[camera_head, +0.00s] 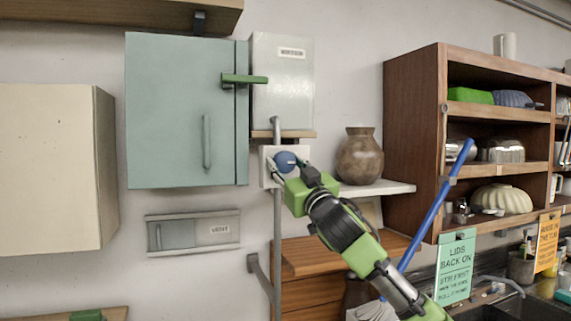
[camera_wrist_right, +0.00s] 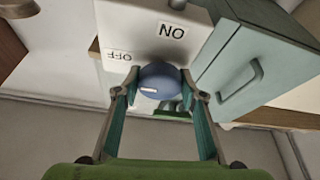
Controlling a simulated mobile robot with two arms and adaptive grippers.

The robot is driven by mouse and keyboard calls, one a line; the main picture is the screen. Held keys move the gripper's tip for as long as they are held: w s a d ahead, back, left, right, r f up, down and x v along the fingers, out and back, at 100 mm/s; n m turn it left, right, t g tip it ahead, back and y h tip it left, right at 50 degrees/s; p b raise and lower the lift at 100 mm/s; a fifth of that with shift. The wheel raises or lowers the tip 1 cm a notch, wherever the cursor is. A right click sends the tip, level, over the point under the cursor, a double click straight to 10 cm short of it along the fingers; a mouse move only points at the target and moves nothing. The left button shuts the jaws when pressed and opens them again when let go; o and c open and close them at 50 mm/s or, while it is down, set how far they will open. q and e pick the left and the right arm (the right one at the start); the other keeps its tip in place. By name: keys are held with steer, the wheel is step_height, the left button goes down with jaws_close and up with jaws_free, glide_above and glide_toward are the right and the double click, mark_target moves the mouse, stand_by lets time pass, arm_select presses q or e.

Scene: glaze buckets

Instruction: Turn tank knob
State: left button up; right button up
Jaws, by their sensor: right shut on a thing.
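The round blue knob (camera_head: 286,161) sits on a white wall plate (camera_head: 267,176) below a grey metal box (camera_head: 283,90). My right gripper (camera_head: 281,170) reaches up to it from the lower right. In the right wrist view the blue knob (camera_wrist_right: 158,82) lies between the two fingertips of my right gripper (camera_wrist_right: 159,86), which is shut on it. A short white mark shows on the knob's face. The plate carries an ON label (camera_wrist_right: 172,32) and an OFF label (camera_wrist_right: 118,56), both upside down in that view. My left gripper is not in view.
A teal cabinet (camera_head: 165,110) with a green latch (camera_head: 245,79) is left of the grey box. A vertical pipe (camera_head: 277,235) runs below the plate. A brown vase (camera_head: 359,157) stands on a white shelf (camera_head: 400,188) close right. A wooden shelf unit (camera_head: 412,130) is farther right.

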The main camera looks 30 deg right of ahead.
steer(key=o, duration=1.1)
steer(key=shift+s+a+f, duration=0.1)
steer(key=shift+s+f, duration=0.2)
steer(key=shift+s, duration=0.2)
steer(key=v, duration=1.1)
steer(key=shift+r, duration=0.1)
